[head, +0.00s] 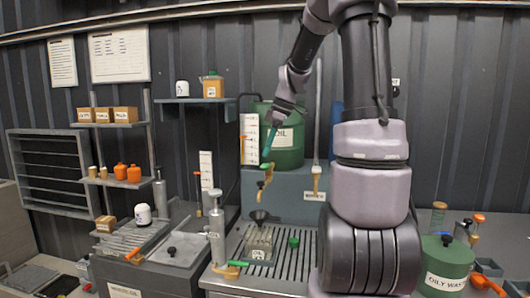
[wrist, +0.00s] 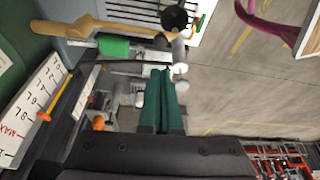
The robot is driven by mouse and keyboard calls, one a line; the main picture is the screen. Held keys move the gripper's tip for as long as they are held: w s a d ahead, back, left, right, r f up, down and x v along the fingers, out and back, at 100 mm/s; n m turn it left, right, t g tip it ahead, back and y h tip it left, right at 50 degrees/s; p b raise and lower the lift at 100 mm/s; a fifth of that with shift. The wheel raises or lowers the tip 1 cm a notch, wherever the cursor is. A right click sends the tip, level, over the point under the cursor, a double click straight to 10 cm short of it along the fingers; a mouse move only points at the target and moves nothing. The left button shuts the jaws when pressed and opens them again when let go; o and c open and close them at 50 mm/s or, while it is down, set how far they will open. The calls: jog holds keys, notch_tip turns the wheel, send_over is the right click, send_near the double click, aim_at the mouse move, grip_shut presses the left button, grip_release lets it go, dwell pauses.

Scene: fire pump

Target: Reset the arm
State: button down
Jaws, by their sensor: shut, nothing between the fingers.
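My arm (head: 370,180) rises at the right of centre in the head view and bends over to the left. My gripper (head: 268,148) points down in front of the green oil drum (head: 287,150), just above the green-handled tap (head: 266,168). Whether it touches the tap cannot be told. In the wrist view my gripper (wrist: 160,78) shows its two teal fingers pressed together with nothing between them. The tap's green handle (wrist: 114,46) and its tan spout lie beyond and left of the fingers.
A white level scale (head: 250,138) stands beside the drum. A slatted drain bench (head: 280,250) below holds a clear container (head: 258,244) and a funnel (head: 259,216). A pump cylinder (head: 216,228) stands to the left. A green oily waste can (head: 447,262) is at the right.

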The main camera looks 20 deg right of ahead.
jog(key=s+a+r+m+t, duration=0.2)
jog(key=s+a+r+m, duration=0.2)
jog(key=s+m, duration=0.4)
jog(key=s+a+r+m+t+h, duration=0.1)
jog(key=s+a+r+m+t, duration=0.2)
jog(key=s+m, duration=0.5)
jog(key=s+r, duration=0.1)
jog(key=s, duration=0.4)
jog(key=shift+s+a, duration=0.35)
jog(key=shift+a, duration=0.05)
